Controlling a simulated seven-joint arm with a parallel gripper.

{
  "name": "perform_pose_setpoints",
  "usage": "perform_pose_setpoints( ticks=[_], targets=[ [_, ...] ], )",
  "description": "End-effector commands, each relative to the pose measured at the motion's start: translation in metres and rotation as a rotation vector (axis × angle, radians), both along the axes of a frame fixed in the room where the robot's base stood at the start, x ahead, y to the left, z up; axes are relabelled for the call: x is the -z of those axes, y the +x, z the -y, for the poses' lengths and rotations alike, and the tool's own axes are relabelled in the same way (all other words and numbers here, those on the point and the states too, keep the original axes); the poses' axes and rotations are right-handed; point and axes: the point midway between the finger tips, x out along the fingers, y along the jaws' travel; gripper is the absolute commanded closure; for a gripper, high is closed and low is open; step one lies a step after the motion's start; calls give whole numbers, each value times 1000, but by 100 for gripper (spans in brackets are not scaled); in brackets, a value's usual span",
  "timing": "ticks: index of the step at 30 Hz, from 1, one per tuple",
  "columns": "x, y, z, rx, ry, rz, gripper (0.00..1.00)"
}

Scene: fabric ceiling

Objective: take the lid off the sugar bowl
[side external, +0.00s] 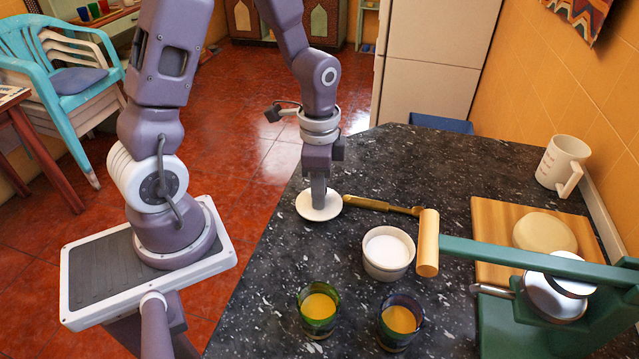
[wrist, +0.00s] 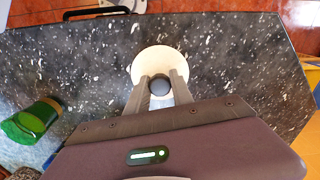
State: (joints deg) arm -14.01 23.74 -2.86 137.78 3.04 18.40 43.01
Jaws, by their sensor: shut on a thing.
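The lid (side external: 307,207) is a round white disc, left of and behind the bowl, apart from it. My gripper (side external: 319,200) points down and is shut on the lid's knob. In the wrist view the fingertips (wrist: 160,84) close around the grey knob (wrist: 159,87), with the pale lid disc (wrist: 160,62) beyond them. I cannot tell whether the lid touches the counter or hangs just above it. The sugar bowl (side external: 388,270) is small and white, stands upright and uncovered, and shows white sugar inside.
Two glasses with orange drink, one green (side external: 317,322) and one dark (side external: 398,335), stand in front of the bowl. A brass-coloured utensil (side external: 380,205) lies right of the lid. A wooden handle (side external: 427,243) on a green lever is close to the bowl's right. The counter's left edge is near the lid.

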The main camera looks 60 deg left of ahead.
Motion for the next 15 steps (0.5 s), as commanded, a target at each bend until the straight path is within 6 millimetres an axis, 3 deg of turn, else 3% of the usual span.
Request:
perform_pose_setpoints(
  ticks=[15],
  targets=[
    [5, 0, 0, 0, 1, -1, 100]
  ],
)
